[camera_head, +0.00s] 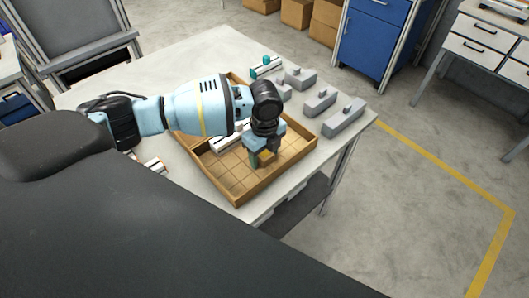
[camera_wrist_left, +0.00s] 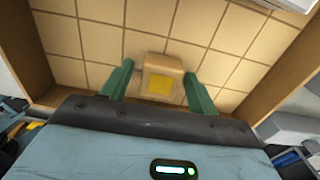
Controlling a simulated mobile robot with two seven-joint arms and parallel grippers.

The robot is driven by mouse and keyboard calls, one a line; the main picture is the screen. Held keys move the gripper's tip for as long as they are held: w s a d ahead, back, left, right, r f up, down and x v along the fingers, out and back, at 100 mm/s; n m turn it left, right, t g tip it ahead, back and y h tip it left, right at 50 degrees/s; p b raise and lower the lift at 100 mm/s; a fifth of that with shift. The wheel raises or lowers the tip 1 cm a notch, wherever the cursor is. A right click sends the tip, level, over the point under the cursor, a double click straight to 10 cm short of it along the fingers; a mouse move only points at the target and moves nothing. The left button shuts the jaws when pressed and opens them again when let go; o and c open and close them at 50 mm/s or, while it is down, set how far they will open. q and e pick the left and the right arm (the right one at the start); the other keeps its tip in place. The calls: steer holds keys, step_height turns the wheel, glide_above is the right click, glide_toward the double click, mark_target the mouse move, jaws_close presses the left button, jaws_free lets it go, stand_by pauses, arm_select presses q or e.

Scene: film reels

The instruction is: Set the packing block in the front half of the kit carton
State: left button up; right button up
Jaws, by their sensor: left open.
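The packing block (camera_wrist_left: 163,74) is a small tan block with a yellow square on top. In the wrist view it stands over the gridded floor of the kit carton, between my left gripper's green fingers. The kit carton (camera_head: 284,177) is a shallow brown wooden box on the table in the head view. My left gripper (camera_head: 263,158) points down into its front part. In the wrist view my left gripper (camera_wrist_left: 159,70) is open, with a gap beside the block on the left and little room on the right. In the head view the gripper mostly hides the block.
A white bar (camera_head: 226,141) lies in the carton, partly behind my arm. Several grey blocks with knobs (camera_head: 343,121) stand on the table (camera_head: 175,57) right of the carton. A teal-ended part (camera_head: 267,66) lies behind. The table's back left is clear.

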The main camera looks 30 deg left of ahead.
mark_target(264, 153)
arm_select(q)
steer(key=shift+r, duration=0.1)
step_height(264, 153, up, 12)
steer(key=p, duration=0.1)
stand_by(0.4)
